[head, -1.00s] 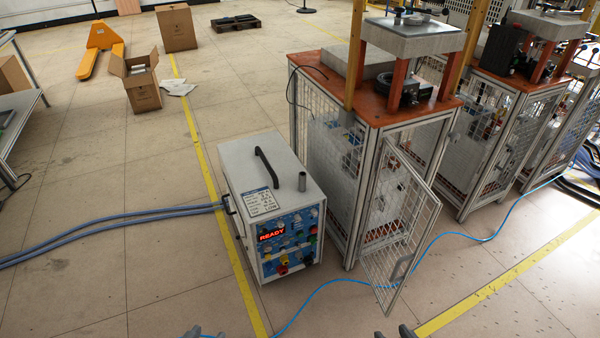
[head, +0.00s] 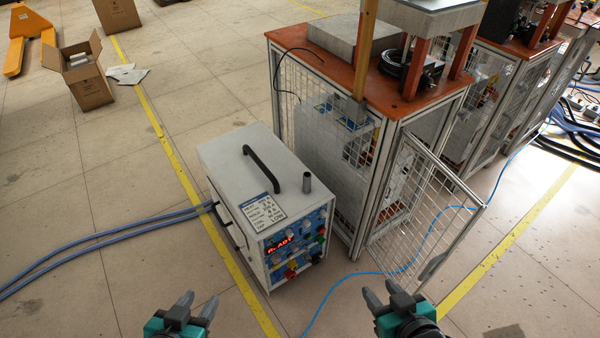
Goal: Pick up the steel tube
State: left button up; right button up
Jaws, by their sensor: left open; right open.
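The steel tube (head: 307,182) is a short dark grey cylinder. It stands upright on the top of the white induction heater box (head: 225,165), near its right front corner. The heater's front panel shows a red READY display. My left gripper (head: 199,303) is open and empty at the bottom of the head view, in front of and left of the heater. My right gripper (head: 381,294) is open and empty at the bottom, to the right of the heater. Both are apart from the tube.
A black handle (head: 262,168) arches over the heater top beside the tube. A caged workstation (head: 345,80) stands to the right, its mesh door (head: 425,215) swung open near my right gripper. A blue cable (head: 345,282) and blue-grey hoses (head: 110,237) lie on the floor.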

aim_at(306, 175)
jog(key=i+j+z, duration=0.1)
jog(key=i+j, duration=0.15)
jog(key=i+j+z, duration=0.1)
jog(key=j, duration=0.4)
jog(key=i+j, duration=0.35)
jog(key=i+j+z, duration=0.15)
jog(key=j, duration=0.3)
jog(key=i, duration=0.05)
